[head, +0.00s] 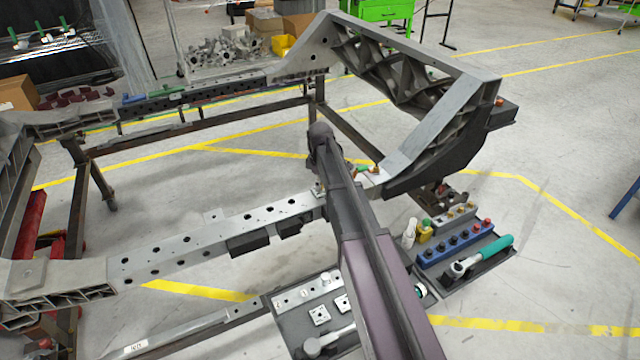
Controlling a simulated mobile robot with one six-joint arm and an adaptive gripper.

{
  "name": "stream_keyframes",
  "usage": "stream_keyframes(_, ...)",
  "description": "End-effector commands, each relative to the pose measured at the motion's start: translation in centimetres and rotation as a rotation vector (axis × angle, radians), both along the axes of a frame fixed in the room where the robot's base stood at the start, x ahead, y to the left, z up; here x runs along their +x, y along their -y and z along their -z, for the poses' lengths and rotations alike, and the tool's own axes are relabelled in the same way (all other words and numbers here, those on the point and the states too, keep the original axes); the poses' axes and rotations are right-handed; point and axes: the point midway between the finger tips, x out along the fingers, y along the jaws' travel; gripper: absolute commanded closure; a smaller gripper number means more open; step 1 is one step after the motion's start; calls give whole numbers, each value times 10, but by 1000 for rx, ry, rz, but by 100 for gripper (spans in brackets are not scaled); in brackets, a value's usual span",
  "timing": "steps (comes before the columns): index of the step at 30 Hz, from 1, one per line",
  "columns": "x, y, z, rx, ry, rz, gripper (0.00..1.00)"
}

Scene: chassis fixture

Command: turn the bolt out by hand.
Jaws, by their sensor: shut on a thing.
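An orange-capped bolt head (499,101) sits at the right end of the grey cast frame (440,110). Any bolt at my gripper is hidden.
A dark tray (485,259) with a blue socket holder (455,246) and a green-handled ratchet (485,255) stands right of my arm. Another tray (290,322) with plates and a tool lies in front.

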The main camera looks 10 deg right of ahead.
Motion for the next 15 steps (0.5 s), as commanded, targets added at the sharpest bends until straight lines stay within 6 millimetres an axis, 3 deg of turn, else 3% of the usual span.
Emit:
stream_keyframes(8, 0, 0, -1, 0, 0, -193, 100)
stream_keyframes(15, 0, 0, -1, -1, -1, -229, 100)
